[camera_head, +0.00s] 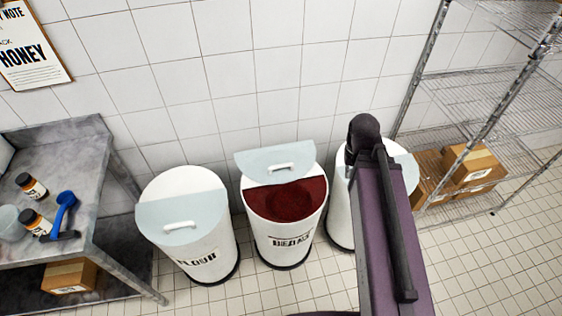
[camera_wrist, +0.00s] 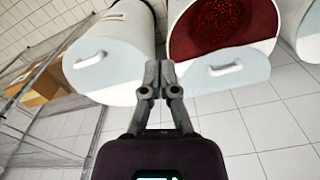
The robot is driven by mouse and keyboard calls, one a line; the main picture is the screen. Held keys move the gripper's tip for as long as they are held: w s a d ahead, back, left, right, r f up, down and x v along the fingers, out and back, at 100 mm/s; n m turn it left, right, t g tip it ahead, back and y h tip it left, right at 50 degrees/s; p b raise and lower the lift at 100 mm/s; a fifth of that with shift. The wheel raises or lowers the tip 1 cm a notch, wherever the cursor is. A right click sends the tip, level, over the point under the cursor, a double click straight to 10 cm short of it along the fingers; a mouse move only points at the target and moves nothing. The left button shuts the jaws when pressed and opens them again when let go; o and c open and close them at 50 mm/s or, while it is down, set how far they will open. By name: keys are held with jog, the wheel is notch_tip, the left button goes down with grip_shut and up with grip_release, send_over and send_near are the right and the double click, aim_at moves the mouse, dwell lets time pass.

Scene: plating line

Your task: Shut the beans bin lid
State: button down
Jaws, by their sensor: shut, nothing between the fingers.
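The beans bin (camera_head: 272,229) is the middle white bin in the head view, its label partly legible. Its pale blue hinged lid (camera_head: 248,162) stands raised at the back, with a white handle (camera_head: 285,169). The front half is open onto dark red beans (camera_head: 290,200). In the wrist view the beans (camera_wrist: 225,28) and the lid (camera_wrist: 225,84) with its handle (camera_wrist: 226,70) lie at upper right. My gripper (camera_wrist: 160,65) is shut and empty, its tips in front of the gap beside the lid's left edge. I cannot tell whether it touches. The head view does not show the gripper.
A flour bin (camera_head: 190,243) with its lid down stands left. Another bin (camera_head: 338,212) stands right, partly hidden by my arm. A metal table (camera_head: 75,150) with jars is at far left. A wire shelf (camera_head: 480,92) with boxes (camera_head: 470,162) is at right. The floor in front is clear.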

jog(key=n+t+y+b, duration=0.1)
jog(key=n+t+b, duration=0.2)
jog(key=b, duration=1.6)
send_over(280, 160)
jog(key=s+d, duration=0.1)
jog(key=s, duration=0.3)
notch_tip(280, 160, down, 18)
jog(key=shift+f, duration=0.2)
jog(key=shift+w, duration=0.1)
jog(key=shift+f+b, duration=0.15)
jog(key=shift+b, duration=0.15)
jog(key=b+x, duration=0.9)
jog(key=x, duration=0.1)
jog(key=shift+w+d, duration=0.1)
jog(key=shift+w, duration=0.05)
jog(key=shift+s+d+r+p, duration=0.1)
jog(key=shift+s+d+r, duration=0.1)
jog(key=shift+s, duration=0.45)
jog(key=shift+s+d+r+p, duration=0.1)
jog(key=shift+s+d+r, duration=0.1)
jog(key=shift+s, duration=0.4)
jog(key=shift+s+d+r+p, duration=0.1)
jog(key=shift+s+d+r, duration=0.1)
jog(key=shift+s, duration=0.45)
